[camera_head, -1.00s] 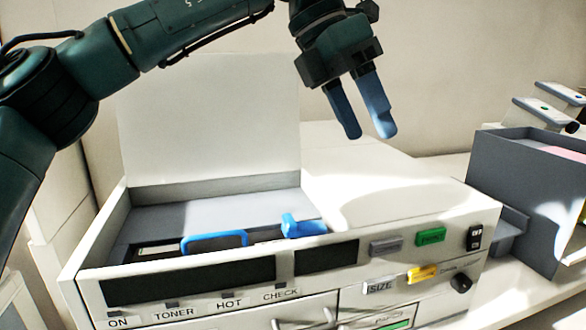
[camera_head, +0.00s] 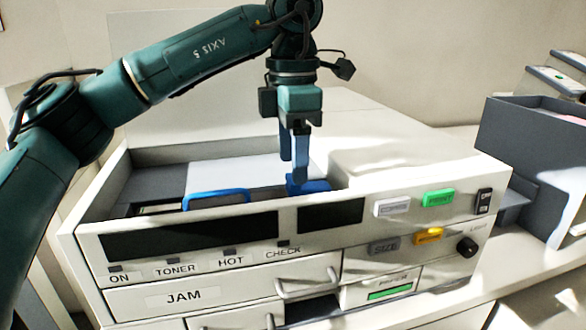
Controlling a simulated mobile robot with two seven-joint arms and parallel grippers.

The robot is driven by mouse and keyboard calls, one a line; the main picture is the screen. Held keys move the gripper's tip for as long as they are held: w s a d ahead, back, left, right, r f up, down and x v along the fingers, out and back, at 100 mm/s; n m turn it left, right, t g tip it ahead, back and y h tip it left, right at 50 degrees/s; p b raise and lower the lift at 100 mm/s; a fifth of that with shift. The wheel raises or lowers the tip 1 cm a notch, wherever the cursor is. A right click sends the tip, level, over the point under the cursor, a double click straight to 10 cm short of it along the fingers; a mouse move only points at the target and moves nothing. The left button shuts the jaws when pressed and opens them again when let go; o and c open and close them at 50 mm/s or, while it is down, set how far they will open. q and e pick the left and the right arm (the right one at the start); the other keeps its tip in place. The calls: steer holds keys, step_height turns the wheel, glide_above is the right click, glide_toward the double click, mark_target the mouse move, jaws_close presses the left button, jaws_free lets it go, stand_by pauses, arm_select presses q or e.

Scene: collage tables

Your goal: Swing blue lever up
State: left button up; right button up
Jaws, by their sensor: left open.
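The blue lever (camera_head: 315,186) sits inside the open top of the white copier (camera_head: 230,268), just behind the front panel and right of a blue handle loop (camera_head: 215,196). My left gripper (camera_head: 295,180) points down into the opening with its two blue fingers at the lever. The fingers are open. One finger overlaps the lever in the view, and I cannot tell whether it touches. Part of the lever is hidden behind the finger and the front panel. My right gripper is out of view.
The copier's raised lid (camera_head: 140,80) stands behind the opening. The front panel has a green button (camera_head: 438,198), a yellow button (camera_head: 428,236) and a black knob (camera_head: 467,246). A drawer marked JAM (camera_head: 185,296) is below. A dark grey bin (camera_head: 520,135) stands at right.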

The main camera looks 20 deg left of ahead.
arm_select(q)
steer(key=shift+f, duration=1.1)
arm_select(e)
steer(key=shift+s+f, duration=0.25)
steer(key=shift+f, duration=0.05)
arm_select(q)
steer(key=c, duration=1)
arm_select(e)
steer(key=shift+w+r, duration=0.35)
arm_select(q)
steer(key=shift+r, duration=0.1)
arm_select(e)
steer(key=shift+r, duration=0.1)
